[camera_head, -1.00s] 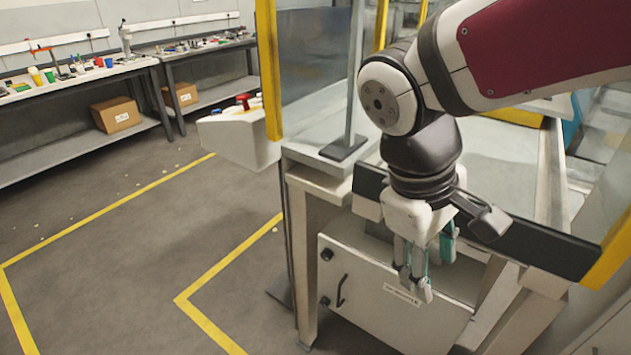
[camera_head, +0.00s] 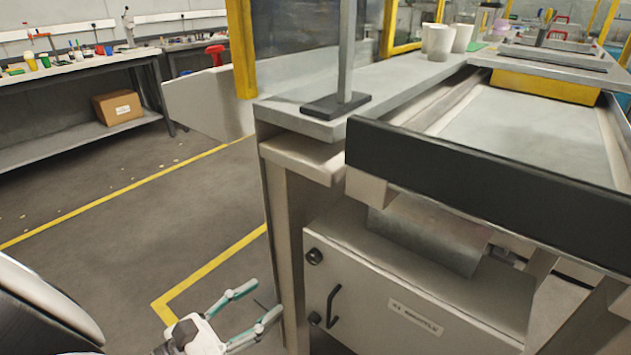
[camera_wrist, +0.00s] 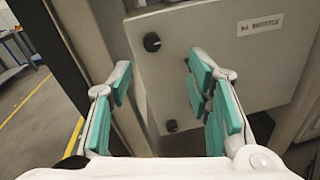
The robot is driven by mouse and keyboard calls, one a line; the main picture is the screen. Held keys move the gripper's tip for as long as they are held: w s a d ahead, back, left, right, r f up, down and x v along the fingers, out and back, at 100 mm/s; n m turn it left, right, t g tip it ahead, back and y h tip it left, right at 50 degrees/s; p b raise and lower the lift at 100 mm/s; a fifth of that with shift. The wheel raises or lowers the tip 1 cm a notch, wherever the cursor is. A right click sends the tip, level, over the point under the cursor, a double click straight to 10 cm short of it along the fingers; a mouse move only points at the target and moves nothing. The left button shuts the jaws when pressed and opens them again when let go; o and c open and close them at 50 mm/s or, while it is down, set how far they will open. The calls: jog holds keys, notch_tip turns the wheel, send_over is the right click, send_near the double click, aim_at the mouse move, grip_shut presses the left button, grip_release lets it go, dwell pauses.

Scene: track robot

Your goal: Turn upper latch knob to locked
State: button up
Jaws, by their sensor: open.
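The upper latch knob (camera_head: 314,256) is a small dark round knob near the top left corner of the grey cabinet door (camera_head: 380,310). A lower knob (camera_head: 314,318) sits beneath it, near a dark curved handle (camera_head: 333,306). My gripper (camera_head: 262,302) is open and empty, left of and lower than the upper knob, apart from it. The pointing direction of the upper knob is too small to tell.
A black-edged conveyor (camera_head: 480,190) overhangs the cabinet. A grey table leg (camera_head: 285,240) stands just left of the door. Open floor (camera_head: 110,260) with yellow lines lies to the left. White cups (camera_head: 437,42) stand on the table above.

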aim_at(310, 260)
jog(key=shift+n+t, duration=0.5)
jog(key=b+x, duration=0.1)
jog(key=x, duration=0.3)
jog(key=f+b+x, duration=0.1)
jog(key=x, duration=0.3)
jog(key=b+x, duration=0.1)
jog(key=x, duration=0.4)
jog(key=shift+w+a+f+b, duration=0.25)
jog(key=shift+w+a+b, duration=0.05)
jog(key=shift+a, duration=0.1)
jog(key=shift+c, duration=0.3)
grip_shut()
